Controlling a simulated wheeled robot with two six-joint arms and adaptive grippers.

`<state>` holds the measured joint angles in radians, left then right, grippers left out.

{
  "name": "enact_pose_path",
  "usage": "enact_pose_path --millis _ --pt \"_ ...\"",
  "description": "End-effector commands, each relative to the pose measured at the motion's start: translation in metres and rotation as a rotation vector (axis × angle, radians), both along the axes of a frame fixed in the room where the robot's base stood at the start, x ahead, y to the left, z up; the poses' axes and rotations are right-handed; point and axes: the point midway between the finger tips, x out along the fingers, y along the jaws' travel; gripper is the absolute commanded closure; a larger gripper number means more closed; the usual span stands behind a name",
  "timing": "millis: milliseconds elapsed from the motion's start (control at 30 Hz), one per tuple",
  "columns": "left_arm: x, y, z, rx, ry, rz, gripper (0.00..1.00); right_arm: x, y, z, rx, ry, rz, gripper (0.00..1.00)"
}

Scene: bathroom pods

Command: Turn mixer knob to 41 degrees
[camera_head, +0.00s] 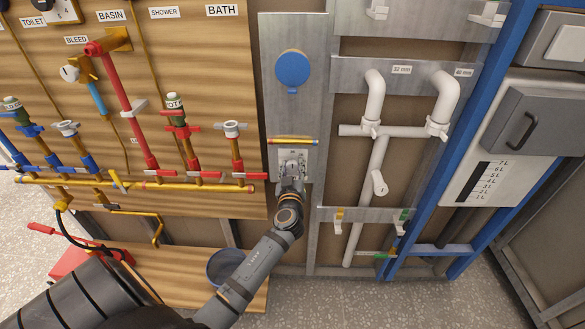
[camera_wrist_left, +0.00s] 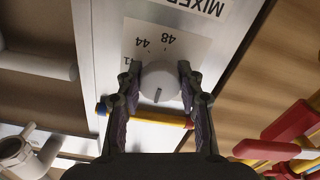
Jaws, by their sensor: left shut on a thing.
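The mixer knob (camera_wrist_left: 160,82) is a round white knob with a dark mark on its face. In the left wrist view this mark points toward the bottom of the picture. A white dial card (camera_wrist_left: 165,42) behind it shows 41, 44 and 48 upside down; it also shows in the head view (camera_head: 294,154). My left gripper (camera_head: 291,181) is at the metal panel, its two dark fingers on either side of the knob and shut on it. In the head view the gripper mostly hides the knob. My right gripper is not in view.
A coloured bar (camera_head: 293,141) crosses the metal panel (camera_head: 287,112) just above the dial, below a blue disc (camera_head: 293,70). Red and blue valves on a wooden board (camera_head: 200,60) stand to the left. White pipes (camera_head: 375,150) are close on the right.

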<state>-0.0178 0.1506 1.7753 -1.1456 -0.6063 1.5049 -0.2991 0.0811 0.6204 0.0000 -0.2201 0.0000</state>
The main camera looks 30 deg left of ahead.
Motion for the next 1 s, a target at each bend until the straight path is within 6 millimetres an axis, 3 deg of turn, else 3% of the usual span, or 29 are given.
enact_pose_path --millis 67,467,1000 --pt "0.0 0.0 0.0 0.0 0.0 0.0 0.94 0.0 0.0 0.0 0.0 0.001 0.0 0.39" --pt "0.0 0.0 -0.001 0.078 0.047 -0.001 0.94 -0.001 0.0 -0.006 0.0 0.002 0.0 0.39" --pt "0.0 0.0 -0.001 0.481 0.296 0.0 0.94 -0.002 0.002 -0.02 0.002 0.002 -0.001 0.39"
